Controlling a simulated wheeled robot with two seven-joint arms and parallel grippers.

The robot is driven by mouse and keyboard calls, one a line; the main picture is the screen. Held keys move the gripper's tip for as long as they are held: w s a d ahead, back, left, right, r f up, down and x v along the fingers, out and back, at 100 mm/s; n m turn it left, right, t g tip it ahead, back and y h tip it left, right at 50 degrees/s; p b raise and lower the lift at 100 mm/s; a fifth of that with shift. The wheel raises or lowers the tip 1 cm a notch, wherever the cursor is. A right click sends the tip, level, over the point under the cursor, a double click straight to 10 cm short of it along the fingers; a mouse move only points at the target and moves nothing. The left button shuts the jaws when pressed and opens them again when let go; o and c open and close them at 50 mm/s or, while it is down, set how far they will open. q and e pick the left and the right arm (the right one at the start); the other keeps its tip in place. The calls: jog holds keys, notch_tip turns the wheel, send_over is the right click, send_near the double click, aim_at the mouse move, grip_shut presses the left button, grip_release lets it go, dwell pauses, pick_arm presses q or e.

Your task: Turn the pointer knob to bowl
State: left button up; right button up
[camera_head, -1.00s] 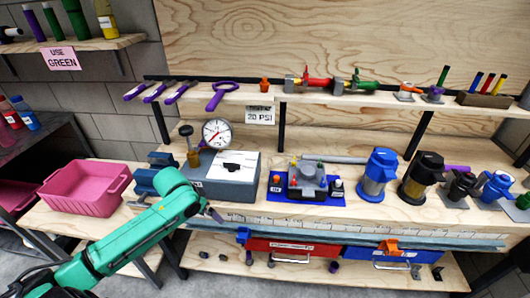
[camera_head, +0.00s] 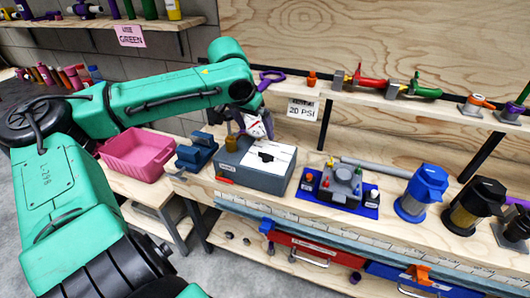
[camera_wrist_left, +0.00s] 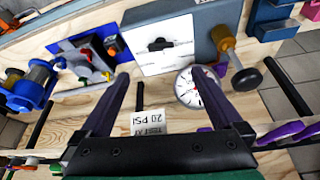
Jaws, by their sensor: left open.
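A grey box (camera_head: 228,168) stands on the bench with a white panel (camera_head: 283,156) on top. A small black piece, apparently the pointer knob (camera_head: 265,156), sits on the panel; it also shows in the left wrist view (camera_wrist_left: 160,44). Its lettering is too small to read. My left gripper (camera_head: 266,130) is above the back of the box, in front of the dial gauge. In the left wrist view the left gripper (camera_wrist_left: 163,73) is open and empty, its fingers apart, with the knob beyond the tips. My right gripper is out of view.
The round gauge (camera_wrist_left: 188,92) and a brass fitting with a black knob (camera_wrist_left: 224,40) are beside the box, close to one finger. A grey device on a blue mat (camera_head: 329,198) stands to the right. A shelf with tools (camera_head: 335,90) runs behind. A pink bin (camera_head: 150,172) is left.

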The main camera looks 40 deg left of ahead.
aim_at(265, 154)
pick_arm(q)
jog(key=x, duration=1.4)
jog(key=shift+s+b, duration=0.1)
jog(key=shift+b, duration=0.25)
jog(key=c, duration=1.3)
